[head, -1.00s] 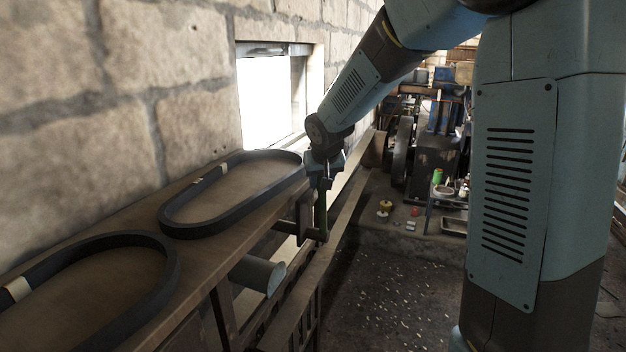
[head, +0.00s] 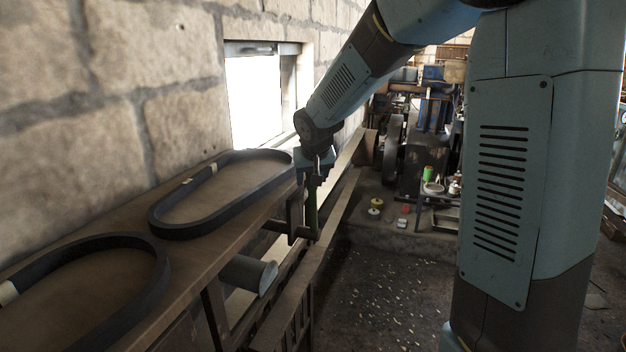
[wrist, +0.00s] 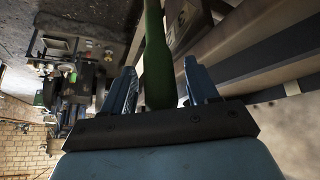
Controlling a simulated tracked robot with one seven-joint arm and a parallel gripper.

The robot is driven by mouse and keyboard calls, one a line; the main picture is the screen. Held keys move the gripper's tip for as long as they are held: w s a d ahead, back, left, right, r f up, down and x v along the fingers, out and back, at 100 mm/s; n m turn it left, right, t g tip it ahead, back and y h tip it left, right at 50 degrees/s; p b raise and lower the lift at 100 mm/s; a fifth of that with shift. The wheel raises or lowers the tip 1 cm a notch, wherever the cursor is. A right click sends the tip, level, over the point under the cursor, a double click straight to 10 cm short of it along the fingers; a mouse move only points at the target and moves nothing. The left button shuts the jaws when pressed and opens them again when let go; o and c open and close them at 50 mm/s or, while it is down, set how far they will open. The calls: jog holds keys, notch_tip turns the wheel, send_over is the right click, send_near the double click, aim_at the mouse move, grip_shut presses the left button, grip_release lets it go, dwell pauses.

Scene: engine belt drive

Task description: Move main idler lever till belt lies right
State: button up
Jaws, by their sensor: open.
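A lever with a green handle (head: 312,212) stands at the side of the bench in the head view. In the wrist view the green handle (wrist: 157,55) runs between the two fingers of my gripper (wrist: 160,72). The fingers are open on either side of it, with a gap at least on the right. In the head view my gripper (head: 317,170) is at the upper end of the handle. A long, flat tan strip (head: 340,205), perhaps the belt, runs beside the lever towards the engine. I cannot tell how it lies on its pulleys.
Two dark belt loops (head: 160,222) lie on the bench (head: 190,265) along the stone wall. A grey cylinder (head: 250,274) sticks out below the bench edge. Engine machinery (head: 430,135) stands at the back. The floor (head: 385,285) to the right is mostly clear.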

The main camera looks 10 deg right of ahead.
jog(key=v, duration=1.2)
jog(key=shift+s+r, duration=0.2)
jog(key=shift+s+d, duration=0.1)
jog(key=shift+d, duration=0.05)
jog(key=s+d+f, duration=0.1)
jog(key=s+d, duration=0.5)
jog(key=s, duration=0.6)
jog(key=s+d+f+m+g, duration=0.1)
jog(key=s+d, duration=0.5)
jog(key=s, duration=0.7)
jog(key=shift+s, duration=0.3)
jog(key=shift+c, duration=0.4)
